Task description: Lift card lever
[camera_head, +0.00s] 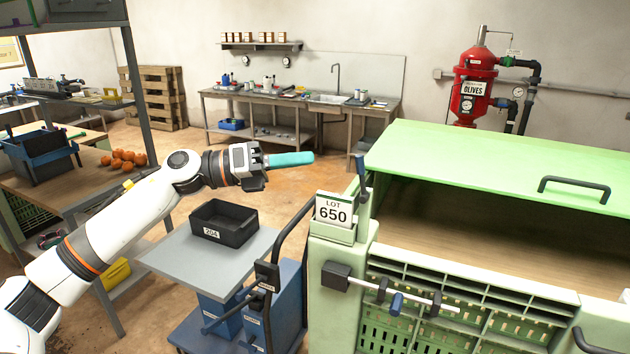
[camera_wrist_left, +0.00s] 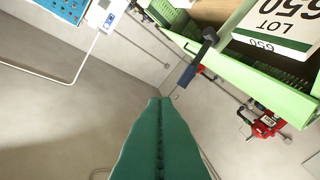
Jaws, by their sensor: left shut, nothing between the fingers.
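The white card reading LOT 650 (camera_head: 333,210) stands in a green holder at the near left corner of the green machine (camera_head: 480,150). A short dark lever with a blue grip (camera_head: 361,175) stands upright beside the card, at its right. In the left wrist view the lever (camera_wrist_left: 197,60) shows dark and blue beside the card (camera_wrist_left: 275,30). My left gripper (camera_head: 312,157), with teal fingers, is shut and empty. It points right, above and left of the card, apart from the lever. The fingers also show in the left wrist view (camera_wrist_left: 160,102). My right gripper is out of view.
The machine's raised green lid has a black handle (camera_head: 574,186). A rod with dark knobs (camera_head: 390,293) runs along its front. A cart with a grey top (camera_head: 190,262) holds a black bin (camera_head: 224,223) below my arm. The air around the lever looks clear.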

